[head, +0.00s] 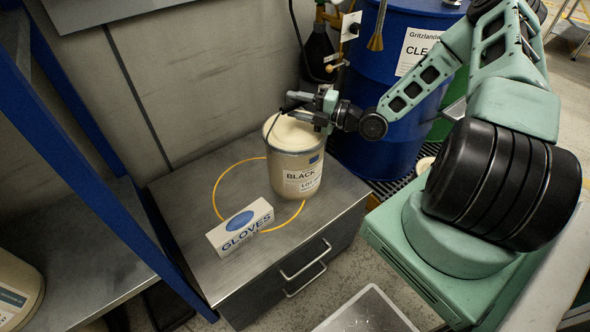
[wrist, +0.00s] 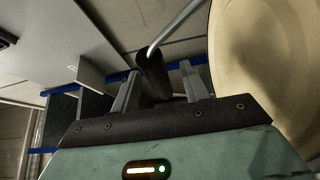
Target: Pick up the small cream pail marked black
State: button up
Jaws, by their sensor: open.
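The cream pail (head: 283,165) marked "BLACK" stands upright on the grey metal cabinet top, partly inside a yellow circle. Its pale lid and side fill the right of the wrist view (wrist: 265,70). My gripper (head: 300,106) is just above the pail's lid, coming from the right. In the wrist view my gripper (wrist: 160,88) has its two fingers apart. A dark grip (wrist: 152,74) on a bent metal wire, seemingly the pail's handle, shows between the fingers. Whether the fingers touch it cannot be told.
A white "GLOVES" box (head: 241,228) lies on the cabinet (head: 180,222) in front of the pail. A blue drum (head: 378,95) stands close behind at right. A blue rack post (head: 85,165) is at left. Another cream pail (head: 18,290) sits at the lower left.

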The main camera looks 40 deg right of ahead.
jog(key=shift+w+a, duration=0.2)
jog(key=shift+w, duration=0.1)
grip_shut()
jog(key=shift+f, duration=0.1)
dwell(1.1)
jog(key=shift+r, duration=0.25)
